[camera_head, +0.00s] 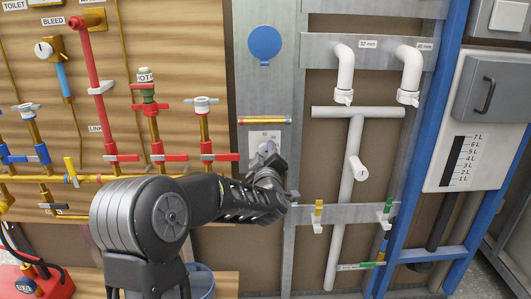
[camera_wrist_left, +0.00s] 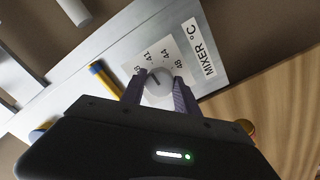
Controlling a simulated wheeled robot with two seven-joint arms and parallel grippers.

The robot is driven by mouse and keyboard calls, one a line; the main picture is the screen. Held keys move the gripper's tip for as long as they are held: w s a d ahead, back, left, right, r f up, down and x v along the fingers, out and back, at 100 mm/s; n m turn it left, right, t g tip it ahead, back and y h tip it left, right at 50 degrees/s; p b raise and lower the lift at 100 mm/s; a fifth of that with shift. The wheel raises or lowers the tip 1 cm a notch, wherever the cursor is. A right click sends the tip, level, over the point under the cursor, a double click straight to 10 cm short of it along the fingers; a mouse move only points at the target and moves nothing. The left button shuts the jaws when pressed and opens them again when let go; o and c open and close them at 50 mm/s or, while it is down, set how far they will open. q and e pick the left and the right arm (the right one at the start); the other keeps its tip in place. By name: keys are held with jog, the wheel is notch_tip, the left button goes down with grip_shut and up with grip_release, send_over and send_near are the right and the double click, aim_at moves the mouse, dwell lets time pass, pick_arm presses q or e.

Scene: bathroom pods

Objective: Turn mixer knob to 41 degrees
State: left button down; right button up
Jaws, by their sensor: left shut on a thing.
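The mixer knob (camera_wrist_left: 158,84) is a round, pale knob on a white dial plate (camera_wrist_left: 181,58) marked with numbers including 41, 44 and 48, with a "MIXER °C" label (camera_wrist_left: 202,50) beside it. A short dark pointer mark shows on the knob's face, on the side near the 41; its exact angle is too small to read. My left gripper (camera_wrist_left: 157,88) is shut on the knob, one finger on each side. In the head view my left gripper (camera_head: 268,160) is at the dial plate (camera_head: 265,136) and mostly hides the knob. My right gripper is not in view.
A red and yellow pipe (camera_head: 264,120) runs just above the dial, with a blue disc (camera_head: 265,42) higher up. Red and yellow pipework with valves (camera_head: 206,157) lies to the left. White drain pipes (camera_head: 352,150) stand to the right, beside a blue frame post (camera_head: 425,135).

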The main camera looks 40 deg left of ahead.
pick_arm(q)
jog(key=shift+f, duration=0.1)
dwell(0.3)
jog(key=c, duration=0.9)
grip_release()
jog(key=v, duration=0.7)
jog(key=shift+s+d, duration=0.3)
